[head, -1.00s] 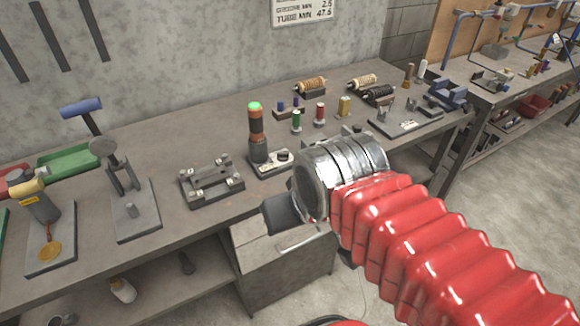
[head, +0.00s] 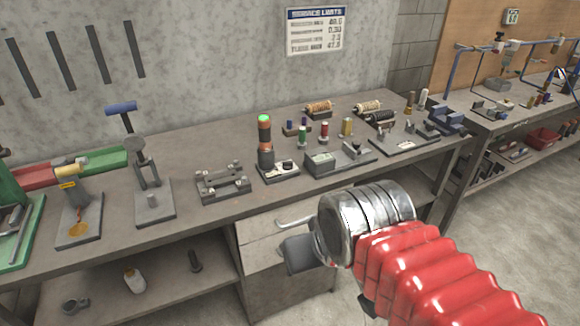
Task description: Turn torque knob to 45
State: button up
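My gripper (head: 298,254) shows as a dark grey block at the end of the silver wrist, in front of the drawer cabinet and below the bench top. Its fingertips are not clearly visible, so its opening cannot be told. On the bench, a small base carries a black round knob (head: 287,166) beside an orange and black stack light (head: 265,143) with a lit green top. This may be the torque knob; no scale or number on it is readable. My gripper is apart from it, nearer the camera. A grey box with a small display (head: 320,158) stands just to its right.
A clamp fixture (head: 223,182) and a press-like stand (head: 148,185) stand left of the knob. Several colored spools and coils stand behind it. A sign (head: 316,30) hangs on the wall. The front strip of the workbench (head: 215,212) is clear. A drawer cabinet (head: 270,265) stands below.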

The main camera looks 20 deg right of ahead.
aim_at(288, 165)
jog(key=z, duration=0.25)
jog(key=i, duration=1)
jog(key=u, duration=0.85)
jog(key=k, duration=0.45)
